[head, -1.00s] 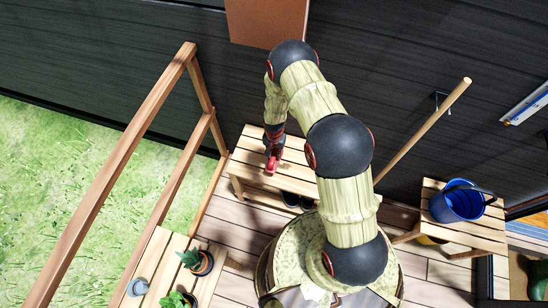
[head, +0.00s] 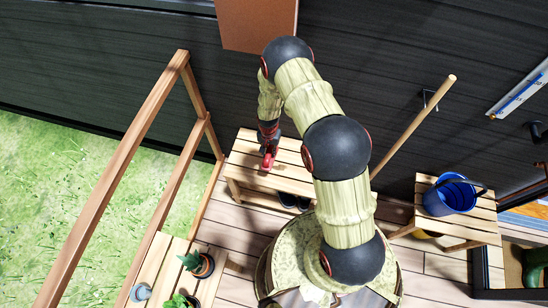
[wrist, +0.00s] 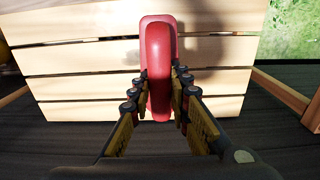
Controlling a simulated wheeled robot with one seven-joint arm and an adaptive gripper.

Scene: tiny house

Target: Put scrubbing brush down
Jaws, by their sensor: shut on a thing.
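The red scrubbing brush (wrist: 158,75) is between the fingers of my gripper (wrist: 160,100) in the wrist view, and the gripper is shut on it. The brush also shows in the head view (head: 268,161), small and red, at the end of my arm. Below it is a slatted wooden bench (head: 247,148), whose slats also fill much of the wrist view (wrist: 80,89). The brush is over the bench top. I cannot tell whether it touches the slats. The underside of the brush is hidden.
Dark shoes (head: 290,200) are under the bench. A wooden railing (head: 115,180) stands at left, with potted plants (head: 198,263) on another bench. A wooden pole (head: 415,122) leans at the wall. A blue bucket (head: 450,197) stands on a stool at right. Bench slats around the brush are bare.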

